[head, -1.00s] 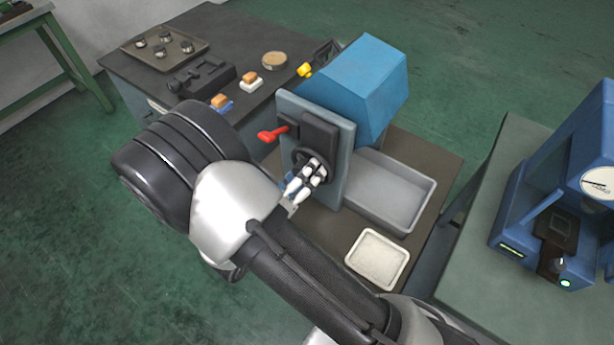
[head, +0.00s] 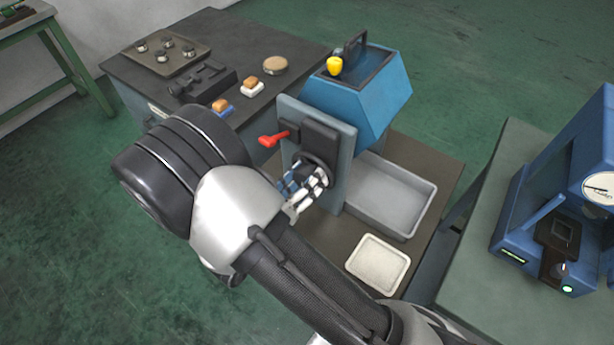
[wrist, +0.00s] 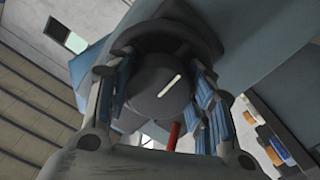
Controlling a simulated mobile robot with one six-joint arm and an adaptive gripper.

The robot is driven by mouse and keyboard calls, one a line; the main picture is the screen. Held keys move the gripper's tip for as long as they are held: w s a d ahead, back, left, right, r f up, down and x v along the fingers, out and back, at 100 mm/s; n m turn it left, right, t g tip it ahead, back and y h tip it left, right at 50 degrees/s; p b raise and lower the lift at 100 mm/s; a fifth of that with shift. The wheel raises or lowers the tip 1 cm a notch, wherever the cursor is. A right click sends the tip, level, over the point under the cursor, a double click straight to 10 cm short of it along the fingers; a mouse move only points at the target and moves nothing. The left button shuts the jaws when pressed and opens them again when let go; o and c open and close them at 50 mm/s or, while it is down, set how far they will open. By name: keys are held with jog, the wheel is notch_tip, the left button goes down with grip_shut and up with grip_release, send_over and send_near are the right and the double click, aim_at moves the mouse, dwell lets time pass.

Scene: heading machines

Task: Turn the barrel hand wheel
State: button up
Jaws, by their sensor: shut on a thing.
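The black barrel hand wheel (head: 322,166) sits on the grey upright plate (head: 343,150) of the blue barrel machine. My gripper (head: 307,186) is shut on the wheel's hub, with its fingers on either side. In the wrist view the round dark hub (wrist: 160,88) with a white line lies between the fingers of my gripper (wrist: 163,95). The white line slants up to the right. The blue barrel (head: 362,95) is tilted with its open top showing, and a yellow knob (head: 334,65) is at its rim. My fingers hide part of the wheel.
A red lever (head: 272,139) sticks out left of the wheel. A grey bin (head: 395,195) stands under the barrel, with a white tray (head: 378,264) in front of it. A dark bench (head: 225,40) is behind, and a blue press (head: 560,205) stands at right.

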jog(key=o, duration=1.1)
jog(key=shift+c, duration=0.2)
jog(key=v, duration=1.2)
jog(key=shift+r, duration=0.1)
